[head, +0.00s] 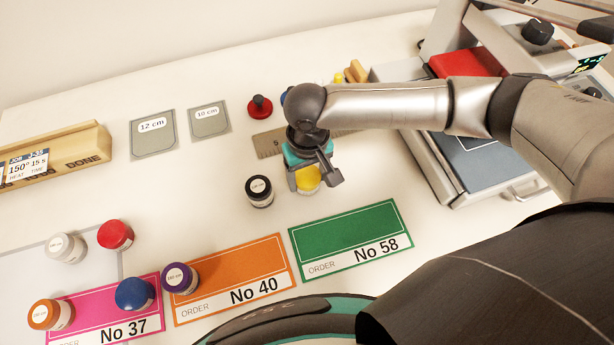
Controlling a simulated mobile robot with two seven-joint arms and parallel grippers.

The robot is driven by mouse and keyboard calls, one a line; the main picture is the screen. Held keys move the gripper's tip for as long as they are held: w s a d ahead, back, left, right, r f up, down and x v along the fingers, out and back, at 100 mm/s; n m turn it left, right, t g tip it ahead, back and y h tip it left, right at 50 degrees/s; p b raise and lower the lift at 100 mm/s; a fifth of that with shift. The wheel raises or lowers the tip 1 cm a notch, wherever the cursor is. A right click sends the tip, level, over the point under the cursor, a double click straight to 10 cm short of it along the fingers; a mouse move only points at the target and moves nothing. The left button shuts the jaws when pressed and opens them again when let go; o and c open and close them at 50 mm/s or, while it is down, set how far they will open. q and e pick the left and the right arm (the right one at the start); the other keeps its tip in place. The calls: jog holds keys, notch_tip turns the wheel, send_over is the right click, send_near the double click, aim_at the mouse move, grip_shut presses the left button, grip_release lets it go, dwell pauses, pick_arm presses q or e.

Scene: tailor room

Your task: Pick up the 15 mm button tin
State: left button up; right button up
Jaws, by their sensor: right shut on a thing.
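My right gripper (316,172) comes down from above near the middle of the table in the head view. It is shut on a yellow round tin (309,180), partly hidden by the fingers. Its label does not show, and I cannot tell whether it is clear of the table. A black-lidded tin (259,190) stands just left of the gripper. Other tins stand at the lower left: white (66,247), red (115,235), blue (135,294), purple (180,278) and orange (50,315). Their small labels are too small to read for 15 mm. My left gripper is not in view.
Order cards No 37 (88,315), No 40 (235,270) and No 58 (350,235) lie along the front.

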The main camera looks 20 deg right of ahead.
jog(key=c, duration=0.4)
jog(key=shift+r, duration=0.1)
jog(key=shift+c, duration=0.2)
